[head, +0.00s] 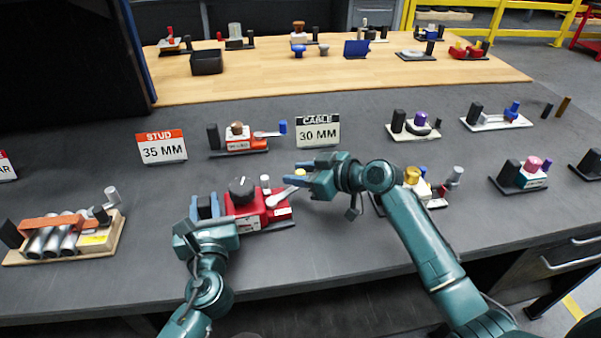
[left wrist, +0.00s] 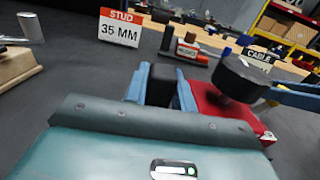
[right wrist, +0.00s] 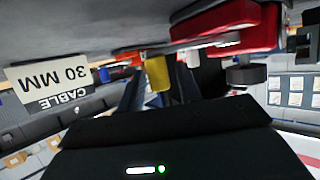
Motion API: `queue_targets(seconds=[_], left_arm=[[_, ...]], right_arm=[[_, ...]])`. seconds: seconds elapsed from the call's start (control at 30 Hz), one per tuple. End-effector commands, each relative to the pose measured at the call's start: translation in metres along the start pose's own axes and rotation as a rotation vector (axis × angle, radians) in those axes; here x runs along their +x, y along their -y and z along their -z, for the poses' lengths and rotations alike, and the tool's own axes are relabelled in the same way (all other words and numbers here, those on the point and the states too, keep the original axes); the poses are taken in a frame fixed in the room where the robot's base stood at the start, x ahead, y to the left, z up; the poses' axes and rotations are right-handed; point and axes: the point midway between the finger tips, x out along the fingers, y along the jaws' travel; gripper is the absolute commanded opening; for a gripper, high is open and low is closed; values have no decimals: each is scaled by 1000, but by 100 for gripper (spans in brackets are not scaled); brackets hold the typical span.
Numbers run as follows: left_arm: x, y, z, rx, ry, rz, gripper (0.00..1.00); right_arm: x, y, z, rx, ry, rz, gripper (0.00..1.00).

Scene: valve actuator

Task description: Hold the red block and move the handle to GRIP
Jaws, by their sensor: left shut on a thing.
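The red block (head: 272,212) sits near the front of the bench, with a black round knob (head: 242,188) on top and a black post at its left end. My left gripper (head: 207,205) is shut on that black post (left wrist: 163,80). The pale handle (head: 281,197) slants up and right from the block to a yellow tip (head: 300,172). My right gripper (head: 293,173) is open, one finger on each side of the yellow tip. The right wrist view shows the yellow tip (right wrist: 158,72) between the fingers; contact cannot be told. No GRIP marking is readable.
A STUD sign (head: 162,147) and a CABLE sign (head: 318,132) stand behind, with a small orange device (head: 238,138) between them. An orange clamp on wood (head: 75,240) is at left. A yellow-topped device (head: 412,176) stands close behind my right arm.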

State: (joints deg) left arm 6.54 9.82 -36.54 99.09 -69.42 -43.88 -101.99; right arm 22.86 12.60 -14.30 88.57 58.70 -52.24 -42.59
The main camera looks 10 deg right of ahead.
Motion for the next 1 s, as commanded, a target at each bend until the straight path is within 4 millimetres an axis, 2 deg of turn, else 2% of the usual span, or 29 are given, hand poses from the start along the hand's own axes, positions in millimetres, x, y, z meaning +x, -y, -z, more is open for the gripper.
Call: queue_targets(seconds=[0.03,0.4,1.0], left_arm=[[-2,1,6,1,-13,2,0],[-2,1,7,1,-14,2,0],[-2,1,7,1,-14,2,0]], right_arm=[[0,0,0,0,0,0,30],[0,0,-1,0,0,0,0],[-4,2,-4,19,7,-47,0]])
